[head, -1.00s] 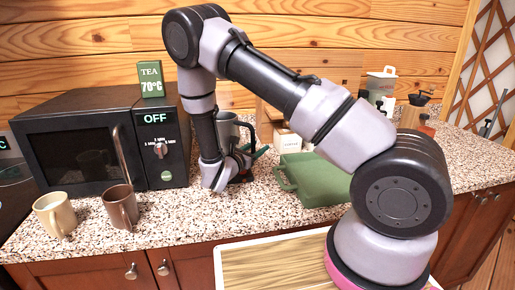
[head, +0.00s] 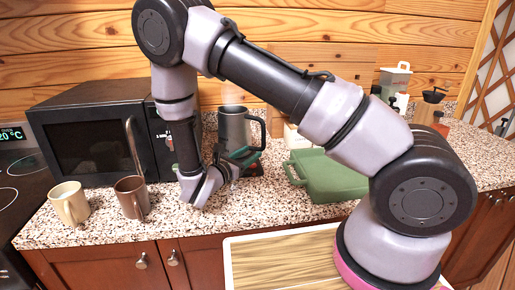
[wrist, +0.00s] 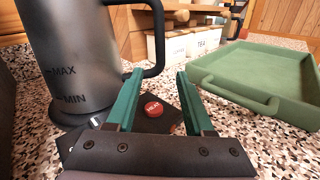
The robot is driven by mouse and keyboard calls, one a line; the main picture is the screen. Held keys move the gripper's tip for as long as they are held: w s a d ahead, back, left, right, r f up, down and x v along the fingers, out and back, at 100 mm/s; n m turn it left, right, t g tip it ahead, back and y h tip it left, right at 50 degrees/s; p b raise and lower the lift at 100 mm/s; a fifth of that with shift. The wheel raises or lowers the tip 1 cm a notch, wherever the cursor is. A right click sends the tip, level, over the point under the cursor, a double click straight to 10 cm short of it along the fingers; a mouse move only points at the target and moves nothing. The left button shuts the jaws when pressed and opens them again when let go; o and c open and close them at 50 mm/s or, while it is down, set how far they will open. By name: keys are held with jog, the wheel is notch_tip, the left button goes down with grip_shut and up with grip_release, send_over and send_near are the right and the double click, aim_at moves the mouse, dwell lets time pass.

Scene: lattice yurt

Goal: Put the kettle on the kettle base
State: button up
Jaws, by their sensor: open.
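The kettle (head: 234,130) is dark grey with a black handle and stands upright on the counter's back part, beside the microwave. In the wrist view the kettle (wrist: 75,60) fills the left side, with MAX and MIN marks. The kettle base (wrist: 75,137) is a dark slab with a red HEAT button (wrist: 152,108). The kettle's bottom rests at its far left part, apparently on it; my gripper hides much of the contact. My gripper (wrist: 158,76) is open and empty, its green fingers over the base, right of the kettle body and near the handle. It also shows in the head view (head: 244,158).
A green tray (head: 328,178) lies right of my gripper. Two mugs, cream (head: 69,203) and brown (head: 131,197), stand before the microwave (head: 85,145). White boxes (wrist: 205,41) stand behind. Speckled counter (head: 255,205) is clear in front.

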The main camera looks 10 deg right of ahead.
jog(key=shift+s+a+r, duration=0.1)
jog(key=shift+s, duration=0.1)
jog(key=s+d+r+m+g+y, duration=0.2)
jog(key=s+d+r+m+g, duration=0.2)
jog(key=d+r+m+g, duration=0.35)
jog(key=s+d+r+m+g+y, duration=0.2)
jog(key=s+d+r+m+g, duration=0.35)
jog(key=d+r+m, duration=0.3)
jog(key=s+r+m+t+y, duration=0.3)
jog(key=s+r+m+y, duration=0.1)
jog(key=r+m, duration=0.3)
jog(key=s+a+r+m+t+y, duration=0.1)
jog(key=s+r+m+t+y, duration=0.3)
jog(key=r, duration=0.5)
jog(key=s+m+y, duration=0.1)
jog(key=m+y, duration=0.1)
jog(key=m, duration=0.1)
jog(key=shift+s+r+y, duration=0.15)
jog(key=shift+s+y, duration=0.05)
jog(key=shift+y, duration=0.2)
